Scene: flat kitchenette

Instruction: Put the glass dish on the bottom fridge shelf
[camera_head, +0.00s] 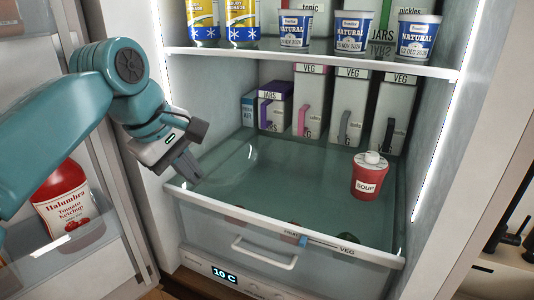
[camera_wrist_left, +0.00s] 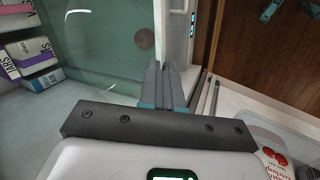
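The glass dish (camera_head: 238,160) is clear and hard to make out. Its faint curved outline shows on the left part of the bottom fridge shelf (camera_head: 300,190), the glass one above the drawer. In the left wrist view a faint curved edge of the dish (camera_wrist_left: 98,45) shows left of the fingers. My left gripper (camera_head: 187,168) is at the shelf's front left corner, beside the dish, fingers pointing down. Its fingers look closed together in the left wrist view (camera_wrist_left: 163,82), with nothing clearly between them. My right gripper is not in view.
A red soup tub (camera_head: 368,176) stands at the shelf's right. Several VEG and JARS cartons (camera_head: 312,105) line the back. The upper shelf (camera_head: 310,60) holds yogurt tubs and cans. The open door (camera_head: 110,265) with a ketchup bottle (camera_head: 62,205) is left. The shelf's front middle is clear.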

